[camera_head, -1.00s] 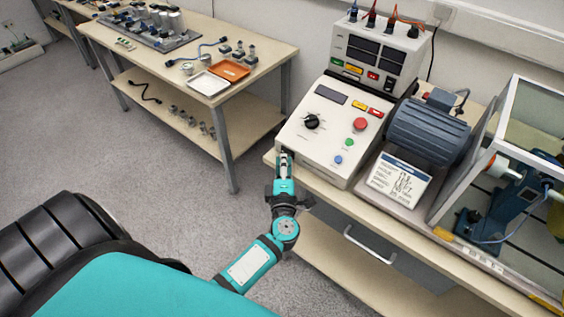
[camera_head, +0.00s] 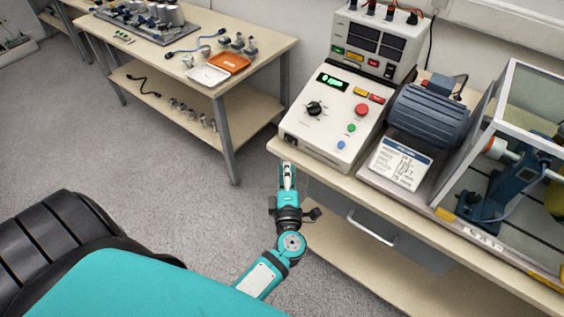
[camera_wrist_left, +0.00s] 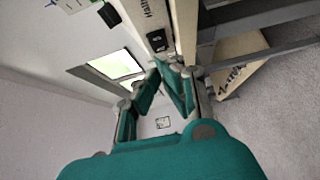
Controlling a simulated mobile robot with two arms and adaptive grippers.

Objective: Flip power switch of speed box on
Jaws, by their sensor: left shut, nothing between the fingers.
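The speed box (camera_head: 335,115) is a white sloped console on the bench, with a black knob and red, green and blue buttons. Its small display (camera_head: 332,81) glows green and seems to read 0 rpm. A small black power switch (camera_head: 290,138) sits low on its front face, at the left end. What seems to be the same switch shows in the left wrist view (camera_wrist_left: 157,42); its rocker position is too small to tell. My left gripper (camera_head: 288,168) is shut and empty, just in front of the bench edge, apart from the switch. My right gripper is not in view.
A metering unit (camera_head: 372,48) with cables stands behind the box. A blue motor (camera_head: 430,113) and a clear-walled enclosure (camera_head: 515,140) stand to the right. The bench edge and drawer handle (camera_head: 370,229) are near my left arm. Open floor lies to the left.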

